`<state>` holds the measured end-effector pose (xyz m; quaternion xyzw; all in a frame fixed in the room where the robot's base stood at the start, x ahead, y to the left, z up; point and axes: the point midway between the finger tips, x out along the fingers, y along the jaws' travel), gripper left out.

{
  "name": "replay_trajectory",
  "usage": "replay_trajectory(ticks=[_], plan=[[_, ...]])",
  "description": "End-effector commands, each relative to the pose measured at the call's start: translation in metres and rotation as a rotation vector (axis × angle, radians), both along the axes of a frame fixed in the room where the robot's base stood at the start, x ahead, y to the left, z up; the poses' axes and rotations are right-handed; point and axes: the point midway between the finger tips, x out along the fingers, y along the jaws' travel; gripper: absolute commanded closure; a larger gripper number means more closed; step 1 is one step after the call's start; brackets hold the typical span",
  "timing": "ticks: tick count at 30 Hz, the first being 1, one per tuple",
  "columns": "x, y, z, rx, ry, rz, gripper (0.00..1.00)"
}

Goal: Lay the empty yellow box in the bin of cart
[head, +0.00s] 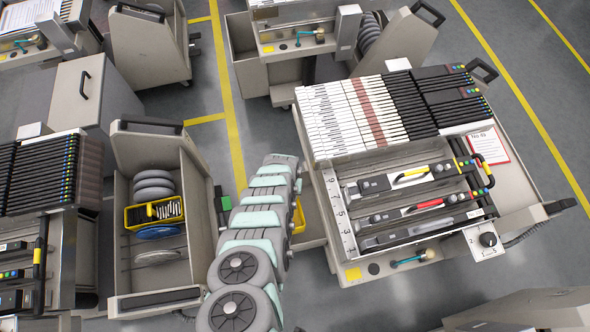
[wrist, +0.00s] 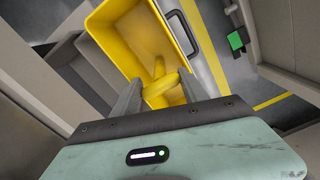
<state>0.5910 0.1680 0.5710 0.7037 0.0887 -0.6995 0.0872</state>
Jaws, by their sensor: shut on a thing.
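A yellow box (wrist: 123,42) fills the upper middle of the wrist view, tilted, with its open inside facing me. It looks empty apart from a curved yellow handle-like piece (wrist: 160,92) at its near end. My gripper (wrist: 160,85) has a grey finger on each side of this piece and is shut on the box. In the head view only a yellow edge of the box (head: 299,216) shows beside my arm; the arm hides the rest and the gripper. The bin of the left cart (head: 192,190) is open and holds grey reels, a blue reel and another yellow box.
The other yellow box (head: 136,216) holds dark and white items. The right cart (head: 345,232) carries feeders in rows and stands close to my arm. A grey cabinet (head: 85,95) stands behind the left cart. Floor with yellow lines (head: 228,95) lies open between the carts.

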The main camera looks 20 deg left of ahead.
Motion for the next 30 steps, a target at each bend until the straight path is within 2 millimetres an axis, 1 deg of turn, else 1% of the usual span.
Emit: replay_trajectory(ticks=[5, 11, 30], plan=[[-0.001, 0.000, -0.003, 0.000, 0.002, 0.001, 1.00], [-0.001, 0.000, -0.014, 0.000, 0.001, 0.001, 1.00], [0.000, 0.000, -0.077, 0.000, 0.000, 0.001, 1.00]])
